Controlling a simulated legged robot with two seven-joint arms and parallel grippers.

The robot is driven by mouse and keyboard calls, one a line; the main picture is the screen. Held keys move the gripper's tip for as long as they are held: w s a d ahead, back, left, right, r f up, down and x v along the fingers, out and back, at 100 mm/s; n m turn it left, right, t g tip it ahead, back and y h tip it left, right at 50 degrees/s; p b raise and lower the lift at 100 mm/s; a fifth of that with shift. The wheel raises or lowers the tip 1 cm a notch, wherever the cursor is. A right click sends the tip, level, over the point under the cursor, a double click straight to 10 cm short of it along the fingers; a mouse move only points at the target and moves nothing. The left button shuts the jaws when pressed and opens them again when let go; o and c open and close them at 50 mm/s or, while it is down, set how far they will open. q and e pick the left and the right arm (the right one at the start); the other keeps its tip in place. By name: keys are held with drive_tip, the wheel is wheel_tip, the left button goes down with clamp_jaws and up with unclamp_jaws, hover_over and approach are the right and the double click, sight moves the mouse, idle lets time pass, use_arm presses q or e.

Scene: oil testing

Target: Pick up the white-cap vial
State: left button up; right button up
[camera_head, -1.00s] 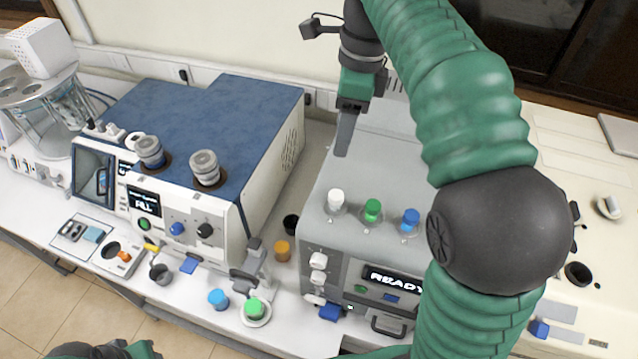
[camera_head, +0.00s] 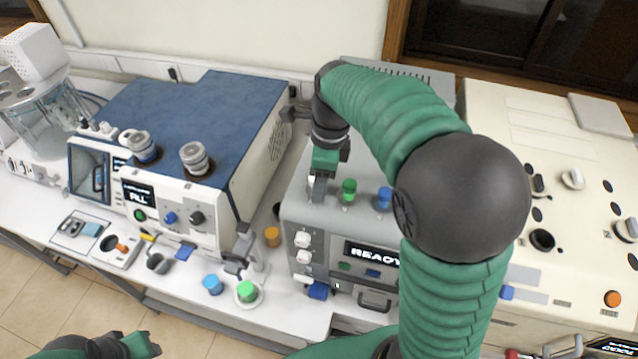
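My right gripper (camera_head: 318,191) points down at the left of the vial row on top of the grey machine (camera_head: 296,208) with the READY display. It is where the white-cap vial stood a second ago. The white cap is hidden behind the fingers, so I cannot tell whether they are around it or closed on it. The green-cap vial (camera_head: 348,188) and blue-cap vial (camera_head: 384,197) stand upright to the right of the gripper. My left gripper (camera_head: 148,345) is low at the bottom edge, away from the vials; its finger opening is unclear.
The blue-topped machine (camera_head: 205,105) stands to the left. A cream machine (camera_head: 540,130) with knobs stands to the right.

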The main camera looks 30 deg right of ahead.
drive_tip(key=shift+w+a+f, duration=0.1)
drive_tip(key=shift+w+f, duration=0.15)
drive_tip(key=shift+w, duration=0.4)
drive_tip(key=c, duration=0.5)
drive_tip(key=shift+a, duration=0.15)
drive_tip(key=c, duration=0.5)
drive_tip(key=shift+s+a+r, duration=0.1)
drive_tip(key=shift+s+r, duration=0.1)
drive_tip(key=shift+s, duration=0.05)
clamp_jaws()
